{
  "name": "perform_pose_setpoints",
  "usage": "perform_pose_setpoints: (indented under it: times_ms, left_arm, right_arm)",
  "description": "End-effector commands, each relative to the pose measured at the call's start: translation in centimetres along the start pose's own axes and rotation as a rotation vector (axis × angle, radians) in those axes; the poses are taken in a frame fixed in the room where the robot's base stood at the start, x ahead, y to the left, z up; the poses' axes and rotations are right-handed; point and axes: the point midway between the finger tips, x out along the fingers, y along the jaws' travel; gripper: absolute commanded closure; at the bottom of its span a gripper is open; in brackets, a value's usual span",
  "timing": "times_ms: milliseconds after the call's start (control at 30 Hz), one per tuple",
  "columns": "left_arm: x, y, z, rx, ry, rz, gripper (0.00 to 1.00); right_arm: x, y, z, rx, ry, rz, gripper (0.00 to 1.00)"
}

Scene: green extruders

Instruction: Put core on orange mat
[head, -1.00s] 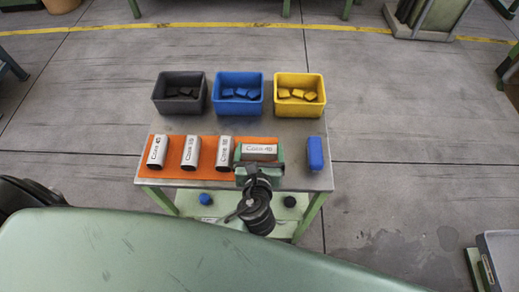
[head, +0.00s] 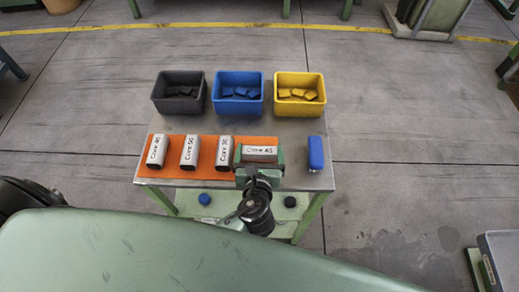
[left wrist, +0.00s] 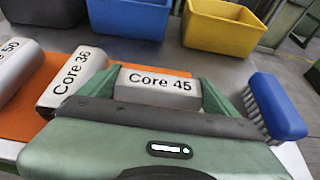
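The orange mat (head: 170,174) lies along the front left of the metal table. Three silver cores stand in a row on it: the leftmost core (head: 157,151), a middle core (head: 190,151) and Core 36 (head: 224,152). My left gripper (head: 259,157) has its green fingers against both ends of Core 45 (head: 260,150), which lies crosswise at the mat's right end. In the left wrist view, Core 45 (left wrist: 155,85) sits between the fingers, its label facing up. Its underside is hidden, so I cannot tell whether it touches the mat. My right gripper is out of view.
A blue brush (head: 316,153) lies right of the mat. A black bin (head: 180,108), a blue bin (head: 238,110) and a yellow bin (head: 299,110) line the table's back, each holding small blocks. Bare metal table (head: 297,140) shows between mat and brush.

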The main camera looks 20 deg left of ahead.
Motion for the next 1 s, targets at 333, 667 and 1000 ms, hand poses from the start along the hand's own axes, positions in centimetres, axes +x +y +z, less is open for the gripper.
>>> perform_pose_setpoints:
  times_ms: [333, 667, 1000]
  left_arm:
    - [-0.4, 0.0, -0.2, 0.001, 0.003, 0.0, 0.0]
    - [-5.6, 0.0, -0.1, -0.001, 0.002, -0.001, 0.0]
    - [-7.9, 0.0, 0.1, 0.0, -0.001, 0.0, 0.0]
  right_arm:
    - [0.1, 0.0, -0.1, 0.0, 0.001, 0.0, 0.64]
    - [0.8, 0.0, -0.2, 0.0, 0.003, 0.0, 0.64]
    - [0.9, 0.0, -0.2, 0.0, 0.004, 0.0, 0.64]
